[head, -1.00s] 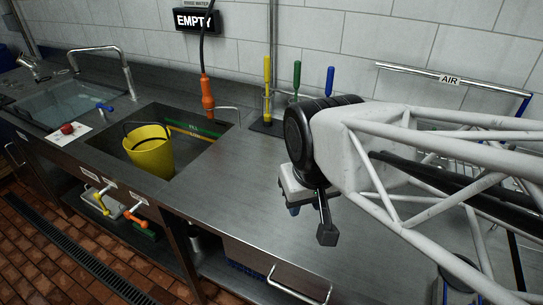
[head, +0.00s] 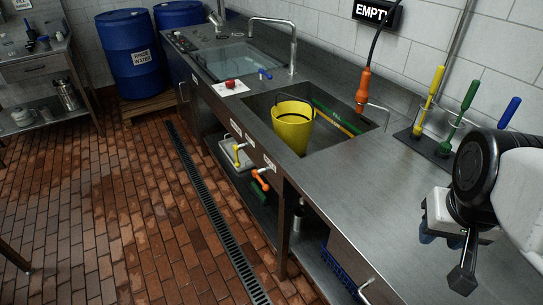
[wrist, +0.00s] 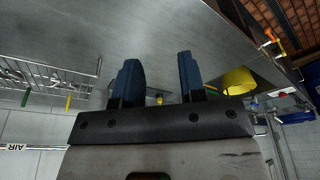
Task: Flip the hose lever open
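Two small levers show on the front of the sink counter in the head view, below small labels too blurred to read. One is yellow (head: 238,152) and one is orange (head: 261,178). I cannot tell from the labels which is the hose lever. An orange hose nozzle (head: 363,88) hangs on a black hose above the sink. My gripper (wrist: 159,78) is open and empty, with its blue fingers apart in the wrist view. In the head view my gripper (head: 441,238) is over the right part of the counter, well away from both levers.
A yellow bucket (head: 293,126) stands in the sink basin. Yellow, green and blue upright handles (head: 459,122) stand at the counter's back. A blue-handled lever (head: 265,74) and a red knob (head: 230,84) sit further left. The brick floor (head: 120,200) before the counter is clear.

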